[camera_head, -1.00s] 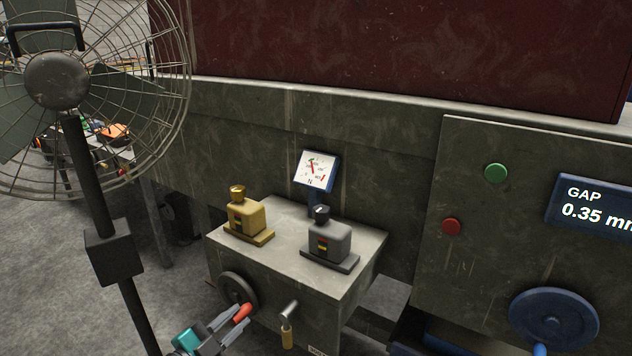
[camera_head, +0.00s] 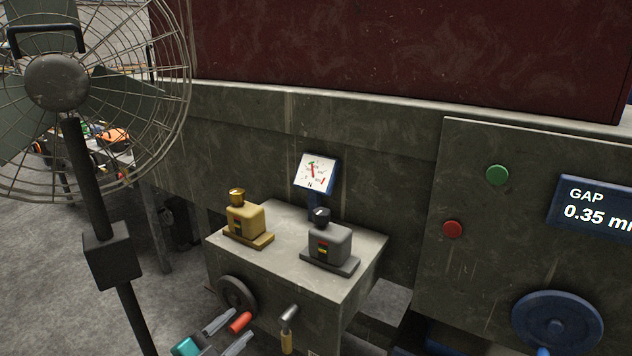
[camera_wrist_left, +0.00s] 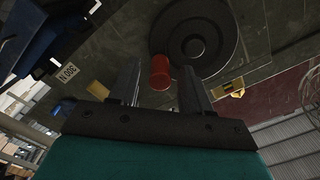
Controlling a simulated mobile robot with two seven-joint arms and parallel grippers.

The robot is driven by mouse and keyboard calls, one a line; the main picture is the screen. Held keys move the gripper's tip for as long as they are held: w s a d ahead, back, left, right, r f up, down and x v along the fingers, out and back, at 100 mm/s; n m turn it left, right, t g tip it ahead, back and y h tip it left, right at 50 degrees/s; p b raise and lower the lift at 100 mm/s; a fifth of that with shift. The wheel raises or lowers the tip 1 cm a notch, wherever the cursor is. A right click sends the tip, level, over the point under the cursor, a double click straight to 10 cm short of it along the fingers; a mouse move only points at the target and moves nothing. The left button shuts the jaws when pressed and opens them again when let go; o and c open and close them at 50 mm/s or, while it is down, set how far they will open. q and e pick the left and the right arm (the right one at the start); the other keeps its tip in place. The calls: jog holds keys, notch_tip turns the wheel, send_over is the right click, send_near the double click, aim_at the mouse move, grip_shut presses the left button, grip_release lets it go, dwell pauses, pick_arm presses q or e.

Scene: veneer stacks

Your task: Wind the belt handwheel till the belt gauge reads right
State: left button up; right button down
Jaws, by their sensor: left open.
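The belt handwheel (camera_head: 237,293) is a dark disc on the front of the grey box, with a red handle (camera_head: 240,322) sticking out toward me. In the left wrist view the handwheel (camera_wrist_left: 195,38) is at the top and its red handle (camera_wrist_left: 160,72) stands between the finger tips. My left gripper (camera_head: 229,331) is open, with one finger on each side of the handle; I cannot tell whether either touches it. The belt gauge (camera_head: 316,171) is a white dial on a blue stand behind the box, with a red needle tilted up and left near a green mark. My right gripper is not in view.
A brass device (camera_head: 246,221) and a grey device (camera_head: 328,243) stand on the box top (camera_head: 290,228). A lever with a yellow grip (camera_head: 287,340) is right of the handwheel. A caged fan (camera_head: 60,85) stands at left. A blue handwheel (camera_head: 557,322) is at right.

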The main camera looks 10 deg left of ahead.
pick_arm(q)
jog(key=p+v, duration=0.2)
jog(key=v, duration=0.5)
jog(key=shift+p, duration=0.4)
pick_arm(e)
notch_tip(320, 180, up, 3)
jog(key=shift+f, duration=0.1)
pick_arm(q)
jog(key=s+d+f+n+g+y+p, duration=0.1)
jog(key=s+d+n+g+y+p, duration=0.3)
jog(key=s+d+n, duration=0.5)
jog(key=s+n+g+p, duration=0.1)
jog(key=s, duration=0.2)
jog(key=shift+s+d+n+g+y, duration=0.2)
jog(key=shift+d+n+g+y, duration=0.2)
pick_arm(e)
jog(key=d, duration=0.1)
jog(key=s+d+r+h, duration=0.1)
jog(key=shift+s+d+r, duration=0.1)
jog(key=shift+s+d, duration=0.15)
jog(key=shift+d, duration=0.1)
pick_arm(q)
jog(key=shift+f, duration=0.1)
